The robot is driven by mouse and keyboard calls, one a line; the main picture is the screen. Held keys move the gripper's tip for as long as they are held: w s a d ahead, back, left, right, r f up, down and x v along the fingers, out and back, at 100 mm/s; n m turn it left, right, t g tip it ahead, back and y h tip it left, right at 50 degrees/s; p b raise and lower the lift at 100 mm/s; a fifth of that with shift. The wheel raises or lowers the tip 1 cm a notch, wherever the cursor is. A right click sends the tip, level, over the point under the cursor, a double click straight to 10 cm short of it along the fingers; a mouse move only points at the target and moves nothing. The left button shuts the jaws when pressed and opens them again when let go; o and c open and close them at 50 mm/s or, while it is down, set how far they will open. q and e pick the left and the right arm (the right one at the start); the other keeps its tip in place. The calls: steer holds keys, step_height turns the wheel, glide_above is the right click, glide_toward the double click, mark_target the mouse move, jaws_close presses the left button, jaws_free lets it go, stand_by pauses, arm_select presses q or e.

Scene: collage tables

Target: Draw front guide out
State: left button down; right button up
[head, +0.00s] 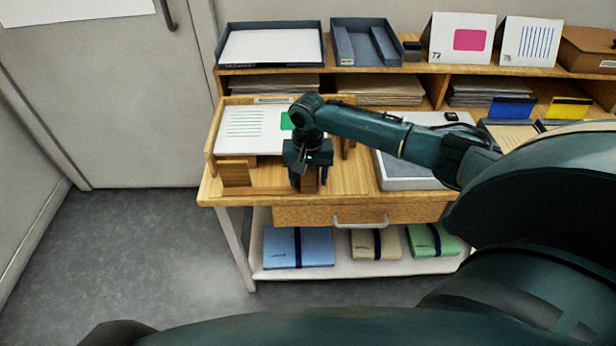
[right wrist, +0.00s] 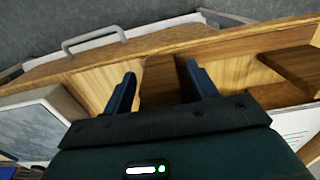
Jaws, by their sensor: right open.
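A wooden guide block (head: 310,180) stands at the front of the wooden paper tray on the table; I take it for the front guide. My right gripper (head: 309,184) points down over it with a finger on each side. In the right wrist view the fingers of my right gripper (right wrist: 160,73) are apart, with the darker wooden block (right wrist: 158,88) between them. I cannot tell whether either finger touches it. The gripper hides the block's upper part in the head view. My left gripper is not in view.
A second wooden block (head: 237,172) stands left of the gripper. White paper (head: 250,130) with green marks lies behind. A grey tray (head: 408,171) lies to the right under my forearm. A drawer with a handle (head: 360,222) is below the table's front edge.

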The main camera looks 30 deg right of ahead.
step_height(320, 180, up, 13)
steer(key=shift+f, duration=0.2)
stand_by(0.5)
steer(key=s+a+f+n+t+y, duration=0.2)
steer(key=s+a+f+n, duration=0.5)
steer(key=s+a+f, duration=0.6)
steer(key=s+d+r+n+t+h, duration=0.1)
steer(key=s+d+r+t+h, duration=0.15)
steer(key=s, duration=1.05)
steer(key=w+a+f+n+t+y, duration=0.1)
steer(key=w+a+f+t+y, duration=0.3)
steer(key=w+a+f+t, duration=0.1)
steer(key=shift+w+a+f+t, duration=0.4)
steer(key=shift+a+f+t, duration=0.05)
steer(key=shift+a+t, duration=0.15)
